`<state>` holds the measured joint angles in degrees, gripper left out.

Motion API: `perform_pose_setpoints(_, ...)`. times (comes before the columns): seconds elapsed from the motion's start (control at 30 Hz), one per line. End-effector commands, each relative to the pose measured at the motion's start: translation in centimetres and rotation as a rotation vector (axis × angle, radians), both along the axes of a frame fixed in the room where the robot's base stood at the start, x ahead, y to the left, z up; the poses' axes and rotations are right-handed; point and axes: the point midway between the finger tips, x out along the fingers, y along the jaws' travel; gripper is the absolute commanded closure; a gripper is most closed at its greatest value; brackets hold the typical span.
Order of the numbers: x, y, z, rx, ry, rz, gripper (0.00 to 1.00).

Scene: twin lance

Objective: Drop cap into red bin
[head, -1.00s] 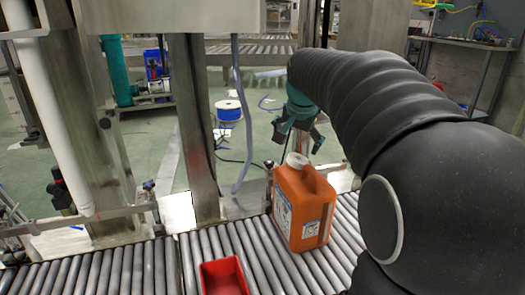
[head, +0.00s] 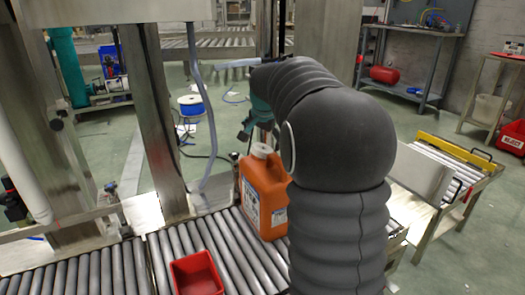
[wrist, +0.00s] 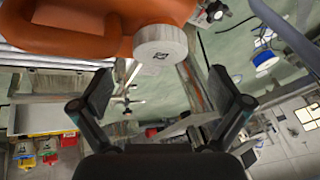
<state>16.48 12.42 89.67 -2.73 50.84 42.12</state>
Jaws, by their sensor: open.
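An orange jug (head: 263,195) stands upright on the roller conveyor, with a white cap (head: 262,150) on its neck. The wrist view shows the jug (wrist: 70,30) at the top and its cap (wrist: 160,52) top centre. My gripper (wrist: 163,85) is open and empty, its fingers spread to either side below the cap in that picture, apart from it. In the head view my gripper (head: 254,122) hangs behind the jug's top, partly hidden by my arm. A small open red bin (head: 193,262) sits on the rollers at front left of the jug and looks empty.
Conveyor rollers (head: 95,272) run across the front. Metal posts (head: 152,110) stand behind them. Another red bin (head: 511,138) marked REJECT is at the far right, near a side roller table (head: 450,165). A blue spool (head: 191,104) lies on the floor.

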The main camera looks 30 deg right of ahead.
Motion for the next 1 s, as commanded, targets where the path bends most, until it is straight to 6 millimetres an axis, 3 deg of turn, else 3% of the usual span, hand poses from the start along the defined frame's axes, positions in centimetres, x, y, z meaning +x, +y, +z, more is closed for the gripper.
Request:
perform_pose_setpoints(0.4,2.1,-0.8,-4.5,0.000,0.001,0.000,0.00)
perform_pose_setpoints(0.67,2.3,-0.9,-4.7,0.000,0.000,0.000,0.00)
perform_pose_setpoints(0.87,2.3,-0.9,-4.7,0.000,0.000,0.001,0.48)
perform_pose_setpoints(1.0,2.3,-0.9,-4.7,0.000,0.000,0.000,0.57)
